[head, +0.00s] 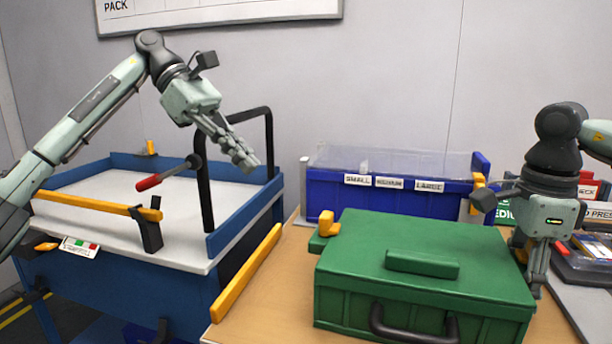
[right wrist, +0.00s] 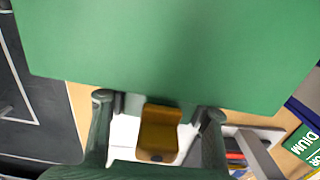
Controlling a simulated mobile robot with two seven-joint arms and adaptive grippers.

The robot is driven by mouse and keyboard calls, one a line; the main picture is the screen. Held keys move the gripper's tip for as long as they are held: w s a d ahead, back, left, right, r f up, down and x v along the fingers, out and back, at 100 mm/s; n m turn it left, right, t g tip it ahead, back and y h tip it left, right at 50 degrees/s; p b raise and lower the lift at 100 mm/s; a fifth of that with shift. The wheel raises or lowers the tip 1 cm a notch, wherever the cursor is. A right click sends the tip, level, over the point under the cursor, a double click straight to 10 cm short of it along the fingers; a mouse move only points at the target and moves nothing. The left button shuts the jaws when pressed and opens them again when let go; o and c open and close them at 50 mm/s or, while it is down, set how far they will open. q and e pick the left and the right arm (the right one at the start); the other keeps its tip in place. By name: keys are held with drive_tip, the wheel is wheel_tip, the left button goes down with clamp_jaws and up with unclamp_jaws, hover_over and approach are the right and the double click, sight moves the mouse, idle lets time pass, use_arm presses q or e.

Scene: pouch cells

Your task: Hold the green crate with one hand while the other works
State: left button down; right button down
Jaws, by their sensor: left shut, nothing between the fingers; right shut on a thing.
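The green crate (head: 370,262) stands on the wooden table, its lid down and a dark handle on its front. My right gripper (head: 537,285) is at the crate's right side, pointing down. In the right wrist view the crate's green surface (right wrist: 160,45) fills the top, and an orange latch (right wrist: 158,130) shows between my right fingers. These fingers are shut on the crate; the exact contact is hard to see. My left gripper (head: 245,158) is shut and empty, raised in the air left of the crate and apart from it.
A blue bin (head: 400,205) labelled small, medium and large stands behind the crate. At left is a blue-walled bench (head: 90,205) with a black frame and a red-handled lever (head: 160,178). A yellow bar (head: 245,272) edges the table. Trays crowd the right.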

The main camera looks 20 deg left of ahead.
drive_tip(key=shift+r, duration=0.1)
idle(0.3)
drive_tip(key=c, duration=0.6)
unclamp_jaws()
